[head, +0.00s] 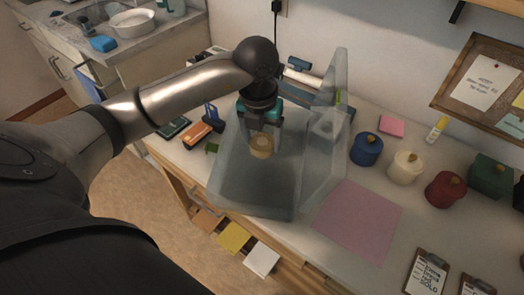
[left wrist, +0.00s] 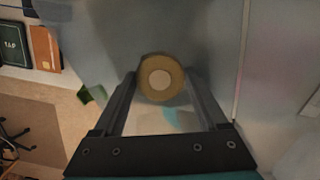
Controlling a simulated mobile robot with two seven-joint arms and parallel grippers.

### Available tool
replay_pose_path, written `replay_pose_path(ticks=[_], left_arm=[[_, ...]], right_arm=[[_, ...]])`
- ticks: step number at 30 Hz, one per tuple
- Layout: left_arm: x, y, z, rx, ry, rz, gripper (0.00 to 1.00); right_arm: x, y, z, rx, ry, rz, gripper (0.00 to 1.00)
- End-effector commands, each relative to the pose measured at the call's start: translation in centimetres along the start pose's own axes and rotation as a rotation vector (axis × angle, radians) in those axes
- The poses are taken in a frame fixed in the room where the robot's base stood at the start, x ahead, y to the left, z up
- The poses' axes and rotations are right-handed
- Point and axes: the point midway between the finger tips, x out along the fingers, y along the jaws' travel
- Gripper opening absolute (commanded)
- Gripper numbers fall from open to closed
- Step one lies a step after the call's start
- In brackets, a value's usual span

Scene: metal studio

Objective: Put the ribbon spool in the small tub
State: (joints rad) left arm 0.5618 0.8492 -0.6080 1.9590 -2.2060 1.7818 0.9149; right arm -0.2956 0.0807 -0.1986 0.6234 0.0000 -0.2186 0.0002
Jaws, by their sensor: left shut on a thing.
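The ribbon spool (head: 262,153) is a small tan roll, held between the fingertips of my left gripper (head: 263,142). In the left wrist view the spool (left wrist: 160,65) shows end-on as a brown ring with a pale centre, between the two dark fingers. The small tub (head: 250,197) is a clear, see-through box on the table with its clear lid (head: 328,125) raised on the right side. The gripper points down over the tub's opening. I cannot tell how far the spool is above the tub's floor. My right gripper is in neither view.
Blue (head: 366,149), cream (head: 406,166), red (head: 445,189) and green (head: 490,173) lidded containers stand to the right. A pink sheet (head: 358,220) lies beside the tub. An orange item (head: 200,134) lies left of it. Clipboards (head: 427,272) lie at the front right.

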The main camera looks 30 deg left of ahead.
Motion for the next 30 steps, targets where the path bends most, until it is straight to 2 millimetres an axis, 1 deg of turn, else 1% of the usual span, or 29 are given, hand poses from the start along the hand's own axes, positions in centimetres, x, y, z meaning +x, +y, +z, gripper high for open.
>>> replay_pose_path(ticks=[6,9,17,20,30], left_arm=[[3.1,0.0,-0.5,0.001,0.006,0.000,0.22],[4.1,0.0,-0.6,0.000,0.002,0.000,0.22],[4.1,0.0,-0.5,0.001,0.000,0.000,0.22],[4.4,0.0,-0.6,0.001,0.000,0.000,0.22],[5.3,0.0,-0.7,0.000,0.000,0.000,0.22]], right_arm=[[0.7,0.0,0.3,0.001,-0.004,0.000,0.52],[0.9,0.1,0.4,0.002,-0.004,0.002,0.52],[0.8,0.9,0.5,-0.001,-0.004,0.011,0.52],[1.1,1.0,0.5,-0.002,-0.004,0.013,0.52],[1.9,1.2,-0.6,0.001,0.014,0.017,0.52]])
